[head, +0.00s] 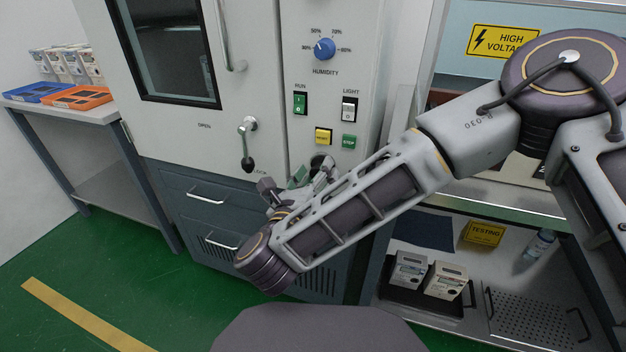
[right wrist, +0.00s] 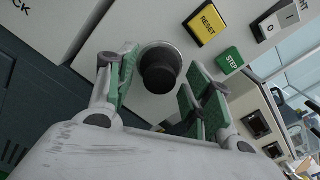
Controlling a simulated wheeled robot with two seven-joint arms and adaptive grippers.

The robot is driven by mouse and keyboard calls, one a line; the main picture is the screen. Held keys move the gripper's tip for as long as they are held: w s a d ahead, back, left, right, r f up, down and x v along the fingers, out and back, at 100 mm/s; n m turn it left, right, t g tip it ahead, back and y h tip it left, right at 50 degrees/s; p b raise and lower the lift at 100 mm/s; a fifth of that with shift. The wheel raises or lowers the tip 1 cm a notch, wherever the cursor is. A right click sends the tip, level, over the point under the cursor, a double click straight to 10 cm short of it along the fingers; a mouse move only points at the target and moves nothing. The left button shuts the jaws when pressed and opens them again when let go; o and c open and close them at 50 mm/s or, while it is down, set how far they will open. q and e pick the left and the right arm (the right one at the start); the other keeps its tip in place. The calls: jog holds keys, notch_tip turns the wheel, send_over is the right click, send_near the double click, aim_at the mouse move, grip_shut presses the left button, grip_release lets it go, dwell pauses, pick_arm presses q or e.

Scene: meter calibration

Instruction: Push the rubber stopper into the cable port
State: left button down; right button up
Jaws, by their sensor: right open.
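The black rubber stopper (right wrist: 160,74) shows in the right wrist view as a dark round plug at the cable port (right wrist: 148,50), a grey metal ring in the pale cabinet panel. It sticks out towards the camera; how deep it sits I cannot tell. My right gripper (right wrist: 163,64) is open, with one green-padded finger on each side of the stopper. Contact with the fingers is not visible. In the head view my right gripper (head: 313,173) is in front of the panel below the buttons and hides much of the port area. My left gripper is out of view.
Above the port are the yellow RESET button (right wrist: 207,24) and green STOP button (right wrist: 230,60). A door handle (head: 248,145) hangs to the left in the head view. A shelf with small boxes (head: 410,275) stands low right. A side table (head: 80,112) is at left.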

jog(key=v, duration=1.2)
dwell(0.6)
jog(key=shift+r, duration=0.25)
notch_tip(320, 180, up, 9)
jog(key=p, duration=0.9)
jog(key=shift+f, duration=0.2)
jog(key=shift+r+p, duration=0.5)
jog(key=shift+p, duration=0.05)
jog(key=shift+f, duration=0.1)
